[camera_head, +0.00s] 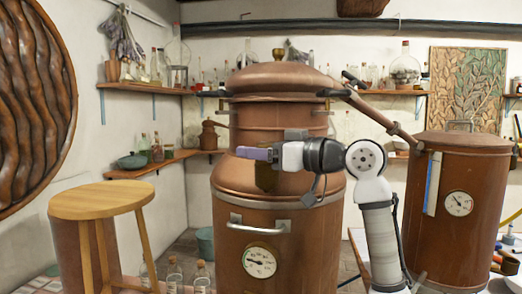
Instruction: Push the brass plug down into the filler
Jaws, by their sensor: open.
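A large copper still (275,215) stands in the middle, with a domed lid. A small brass piece (279,54) stands upright on top of the dome; it looks like the plug, and I cannot tell how deep it sits in the filler. A darker brass-brown shape (266,180) shows low behind my gripper, and I cannot tell what it is. My gripper (246,153), with purple fingertips, points left in front of the still's upper body. It is open, seen side-on, well below the dome top. Nothing shows between its fingers.
A copper pipe (375,115) runs from the still's upper right to a second copper vessel (455,205). A handle (258,227) and a gauge (259,262) are on the still's front. A wooden stool (100,200) stands at left. Free air lies above the dome.

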